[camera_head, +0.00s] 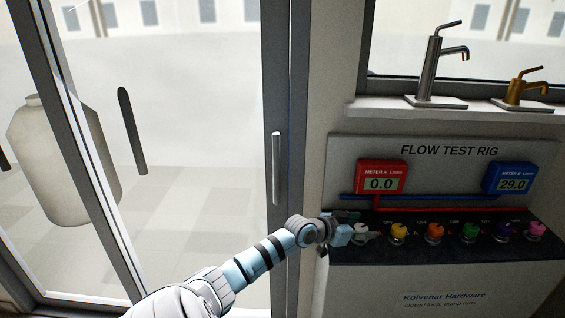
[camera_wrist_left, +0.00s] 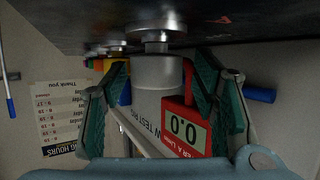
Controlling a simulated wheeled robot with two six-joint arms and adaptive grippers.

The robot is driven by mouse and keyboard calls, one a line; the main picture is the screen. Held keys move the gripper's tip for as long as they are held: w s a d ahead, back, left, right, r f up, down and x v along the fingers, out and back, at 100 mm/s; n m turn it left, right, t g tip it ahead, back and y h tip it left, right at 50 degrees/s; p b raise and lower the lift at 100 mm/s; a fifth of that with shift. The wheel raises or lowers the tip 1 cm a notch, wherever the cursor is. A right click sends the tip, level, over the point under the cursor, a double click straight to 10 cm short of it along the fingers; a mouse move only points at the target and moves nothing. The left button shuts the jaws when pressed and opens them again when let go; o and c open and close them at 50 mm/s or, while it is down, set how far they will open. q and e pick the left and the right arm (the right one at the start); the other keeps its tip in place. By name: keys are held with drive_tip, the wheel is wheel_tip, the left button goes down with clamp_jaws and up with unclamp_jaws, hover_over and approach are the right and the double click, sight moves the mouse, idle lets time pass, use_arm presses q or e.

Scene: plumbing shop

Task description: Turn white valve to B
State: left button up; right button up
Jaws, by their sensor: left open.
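The white valve (camera_head: 361,230) is the leftmost in the row on the dark top of the flow test rig. My left gripper (camera_head: 348,229) reaches it from the left and partly covers it. In the left wrist view, which is upside down, the white valve (camera_wrist_left: 157,77) stands between the two green fingers of my open left gripper (camera_wrist_left: 161,68). Gaps seem to show on both sides of it. Red meter A (camera_head: 381,178) reads 0.0, and blue meter B (camera_head: 507,178) reads 29.0. My right gripper is not in view.
Close to the right of the white valve stand a yellow valve (camera_head: 398,231), an orange valve (camera_head: 434,231) and several more. Red and blue pipes run behind them. A chrome faucet (camera_head: 433,68) and a brass faucet (camera_head: 524,88) stand on the sill. A glass door (camera_head: 190,150) is at left.

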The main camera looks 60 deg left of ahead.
use_arm(q)
drive_tip(key=n+y+p, duration=0.1)
drive_tip(key=p, duration=0.2)
drive_tip(key=r+y+p, duration=0.1)
drive_tip(key=p, duration=0.2)
drive_tip(key=n+y+p, duration=0.1)
drive_tip(key=p, duration=0.2)
drive_tip(key=shift+s+d+r+n, duration=0.25)
drive_tip(key=shift+s+d+n, duration=0.05)
drive_tip(key=shift+s, duration=0.1)
drive_tip(key=f+p+v, duration=0.1)
drive_tip(key=p+v, duration=0.2)
drive_tip(key=v, duration=1)
drive_tip(key=s+f+g+b, duration=0.1)
drive_tip(key=s+f+g, duration=0.1)
drive_tip(key=s+f, duration=0.3)
drive_tip(key=s+f+g+b, duration=0.1)
drive_tip(key=s+f, duration=0.4)
drive_tip(key=f, duration=0.7)
drive_tip(key=s+f+g+b, duration=0.1)
drive_tip(key=s+f+g, duration=0.2)
drive_tip(key=f, duration=0.6)
drive_tip(key=shift+s+a+g+y, duration=0.15)
drive_tip(key=shift+s+g+y, duration=0.2)
drive_tip(key=shift+s, duration=0.55)
